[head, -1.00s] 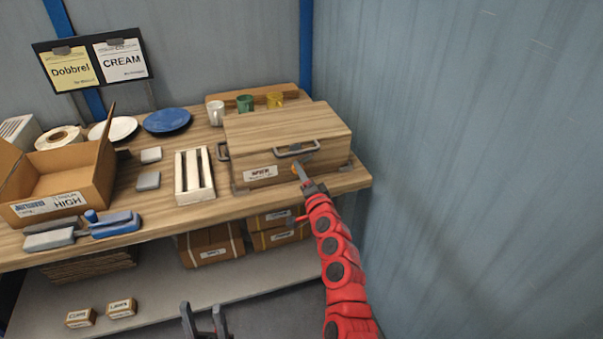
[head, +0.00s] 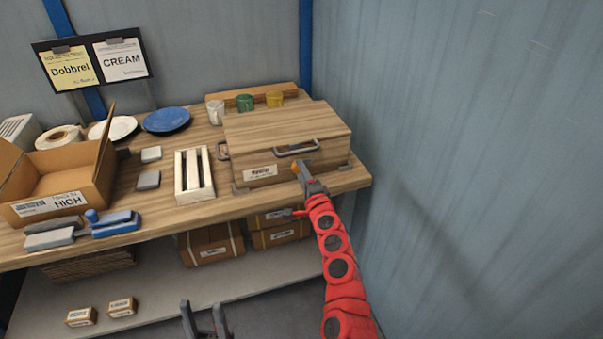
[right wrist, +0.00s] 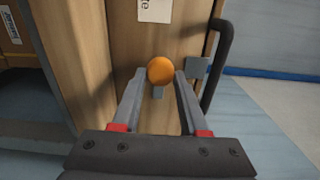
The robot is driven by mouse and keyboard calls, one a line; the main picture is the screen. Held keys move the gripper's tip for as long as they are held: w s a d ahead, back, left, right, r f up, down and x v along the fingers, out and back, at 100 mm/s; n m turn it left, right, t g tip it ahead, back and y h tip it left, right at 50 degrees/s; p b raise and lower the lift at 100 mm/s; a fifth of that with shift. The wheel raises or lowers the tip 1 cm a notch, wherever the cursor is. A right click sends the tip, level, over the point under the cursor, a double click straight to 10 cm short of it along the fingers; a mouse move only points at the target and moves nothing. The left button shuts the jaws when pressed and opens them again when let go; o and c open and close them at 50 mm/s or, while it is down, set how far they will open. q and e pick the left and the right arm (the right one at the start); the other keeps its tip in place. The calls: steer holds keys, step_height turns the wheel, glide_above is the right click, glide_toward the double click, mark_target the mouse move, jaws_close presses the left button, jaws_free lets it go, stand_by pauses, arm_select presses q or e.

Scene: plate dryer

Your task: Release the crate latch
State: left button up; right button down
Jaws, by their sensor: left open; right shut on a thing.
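The wooden crate (head: 286,125) stands closed at the right end of the bench, its lid flat. A dark handle (head: 297,149) is on its front face, and it shows in the right wrist view (right wrist: 222,60). An orange round latch knob (right wrist: 160,71) on a small grey stem sits on the crate's front. My right gripper (head: 302,170) is at the front right of the crate, shut on the knob, with one finger on each side of it in the right wrist view. My left gripper (head: 205,312) is open and empty, low in front of the bench.
Mugs (head: 245,102) stand behind the crate. A white slatted rack (head: 194,176), plates (head: 167,120) and an open cardboard box (head: 65,175) are to its left. Cartons (head: 211,245) sit on the lower shelf. A blue-grey wall (head: 450,150) bounds the right.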

steer(key=shift+c, duration=2.2)
jaws_free()
steer(key=shift+s, duration=0.15)
steer(key=shift+s, duration=0.25)
steer(key=b+v, duration=0.1)
steer(key=v, duration=1.5)
steer(key=shift+s+d, duration=0.2)
steer(key=shift+s, duration=0.1)
